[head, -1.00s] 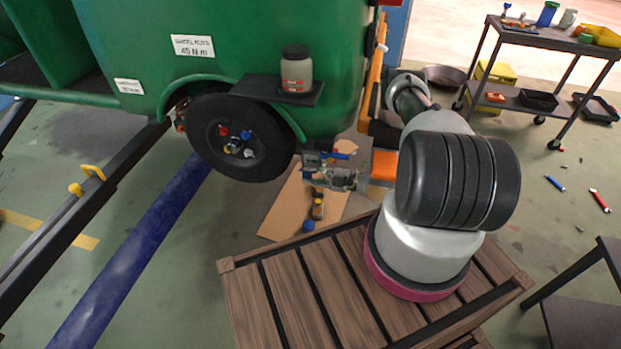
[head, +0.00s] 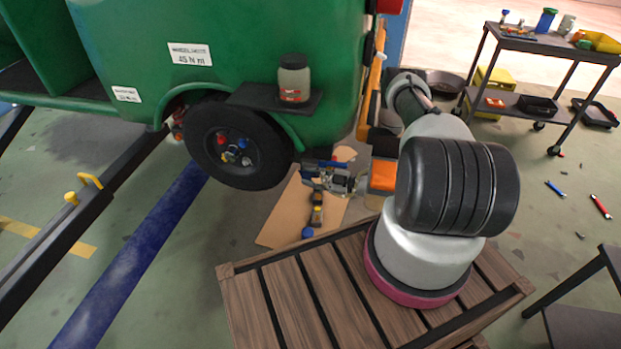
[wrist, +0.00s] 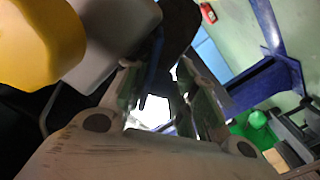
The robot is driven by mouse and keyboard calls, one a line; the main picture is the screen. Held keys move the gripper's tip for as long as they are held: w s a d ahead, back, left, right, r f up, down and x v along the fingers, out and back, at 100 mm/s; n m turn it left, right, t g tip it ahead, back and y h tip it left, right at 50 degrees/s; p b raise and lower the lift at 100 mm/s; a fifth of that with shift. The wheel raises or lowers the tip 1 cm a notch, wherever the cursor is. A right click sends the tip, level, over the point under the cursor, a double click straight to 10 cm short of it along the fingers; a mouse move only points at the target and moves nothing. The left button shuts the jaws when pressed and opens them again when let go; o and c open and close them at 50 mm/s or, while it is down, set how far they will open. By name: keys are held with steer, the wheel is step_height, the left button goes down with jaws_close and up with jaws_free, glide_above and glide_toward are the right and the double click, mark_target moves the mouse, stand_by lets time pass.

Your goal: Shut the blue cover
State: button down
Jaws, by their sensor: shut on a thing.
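A small blue piece (head: 330,163), which looks like the blue cover, lies along the top of my gripper (head: 318,174), low beside the rear wheel. It lies flatter than before. What it is fixed to is hidden behind the gripper. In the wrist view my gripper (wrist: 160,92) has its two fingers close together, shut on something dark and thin. A narrow blue edge (wrist: 153,68) shows by the left finger; the rest of the held part is too dark to make out.
The green rickshaw body (head: 230,50) with its black wheel (head: 237,145) stands left of my gripper. A jar (head: 293,78) sits on a small shelf above. Cardboard (head: 280,225) with small items lies below. A slatted wooden platform (head: 290,290) is in front.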

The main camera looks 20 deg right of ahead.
steer(key=shift+s+a+f, duration=0.1)
steer(key=shift+s+f, duration=0.15)
steer(key=shift+s, duration=0.05)
